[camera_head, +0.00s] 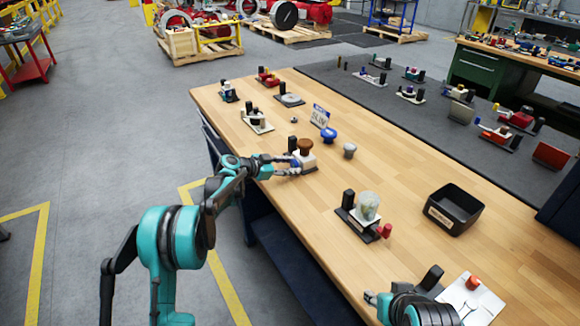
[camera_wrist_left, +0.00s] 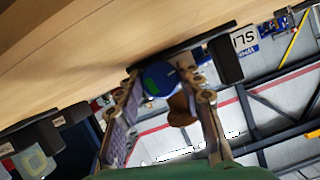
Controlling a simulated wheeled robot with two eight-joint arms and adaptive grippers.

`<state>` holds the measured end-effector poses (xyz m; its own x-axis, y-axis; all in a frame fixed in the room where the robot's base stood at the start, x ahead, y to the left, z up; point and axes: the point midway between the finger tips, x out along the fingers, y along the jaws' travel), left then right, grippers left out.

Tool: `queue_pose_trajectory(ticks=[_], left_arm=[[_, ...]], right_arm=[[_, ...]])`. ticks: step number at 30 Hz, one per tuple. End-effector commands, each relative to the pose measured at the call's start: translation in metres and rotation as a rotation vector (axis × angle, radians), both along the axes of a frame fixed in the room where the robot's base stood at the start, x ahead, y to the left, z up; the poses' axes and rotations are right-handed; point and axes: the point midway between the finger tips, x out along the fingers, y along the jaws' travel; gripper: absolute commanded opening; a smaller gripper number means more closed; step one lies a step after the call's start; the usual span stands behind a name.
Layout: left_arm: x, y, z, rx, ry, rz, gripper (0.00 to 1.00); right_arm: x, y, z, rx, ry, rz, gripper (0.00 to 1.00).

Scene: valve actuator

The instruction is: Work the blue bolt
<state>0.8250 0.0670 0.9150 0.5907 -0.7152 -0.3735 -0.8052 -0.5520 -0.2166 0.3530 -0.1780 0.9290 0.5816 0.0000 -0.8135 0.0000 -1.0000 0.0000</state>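The valve unit (camera_head: 305,160) is a pale block with a brown knob (camera_head: 305,146) on top and a black post beside it, near the table's left edge. My left gripper (camera_head: 292,164) is at its near left side. In the left wrist view, the round blue bolt (camera_wrist_left: 158,79), with a green patch, lies between the two fingers of the left gripper (camera_wrist_left: 165,75). The fingertips are close on both sides; I cannot tell whether they press on it.
A blue mushroom-shaped piece (camera_head: 328,134), a grey one (camera_head: 350,150) and a small sign (camera_head: 320,115) stand beyond the unit. Another unit (camera_head: 367,207) and a black bin (camera_head: 454,208) stand to the right. Bare wood lies between them.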

Motion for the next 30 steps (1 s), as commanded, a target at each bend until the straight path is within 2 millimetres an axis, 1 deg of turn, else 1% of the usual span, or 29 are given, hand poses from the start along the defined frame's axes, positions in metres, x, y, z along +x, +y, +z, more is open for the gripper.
queue_pose_trajectory(ticks=[2, 5, 9, 12, 15, 18, 25, 26, 27, 28, 30], left_arm=[[0.0, 0.0, 0.0, -0.003, 0.004, 0.0, 0.08], [0.001, 0.001, 0.002, -0.039, 0.057, -0.001, 0.08], [0.002, 0.001, 0.003, -0.143, 0.211, 0.0, 0.08], [0.002, 0.001, 0.002, -0.216, 0.315, -0.001, 0.08], [0.002, 0.002, 0.001, -0.262, 0.383, 0.001, 0.08], [0.002, 0.001, 0.0, -0.28, 0.411, -0.001, 0.08], [0.001, 0.001, -0.001, -0.281, 0.411, 0.0, 0.08], [0.001, 0.001, -0.001, -0.281, 0.411, 0.001, 0.4], [0.001, 0.001, -0.001, -0.28, 0.41, 0.0, 0.5], [0.001, 0.001, -0.001, -0.28, 0.41, 0.0, 0.58], [0.001, 0.001, 0.0, -0.28, 0.41, 0.0, 0.59]], right_arm=[[0.0, 0.0, 0.001, 0.0, 0.0, 0.0, 0.4], [0.0, 0.0, 0.007, 0.0, 0.0, 0.0, 0.4], [0.0, 0.0, 0.019, 0.0, 0.0, 0.0, 0.4], [0.0, 0.0, 0.023, 0.0, 0.0, 0.0, 0.4], [0.0, 0.0, 0.025, 0.0, 0.0, 0.0, 0.4], [0.0, 0.0, 0.025, 0.0, 0.0, 0.0, 0.4], [0.0, 0.0, 0.024, 0.0, 0.0, 0.0, 0.4], [0.0, 0.0, 0.024, 0.0, 0.0, 0.0, 0.4], [0.0, 0.0, 0.024, 0.0, 0.0, 0.0, 0.4], [0.0, 0.0, 0.024, 0.0, 0.0, 0.0, 0.4], [0.0, 0.0, 0.024, 0.0, 0.0, 0.0, 0.4]])
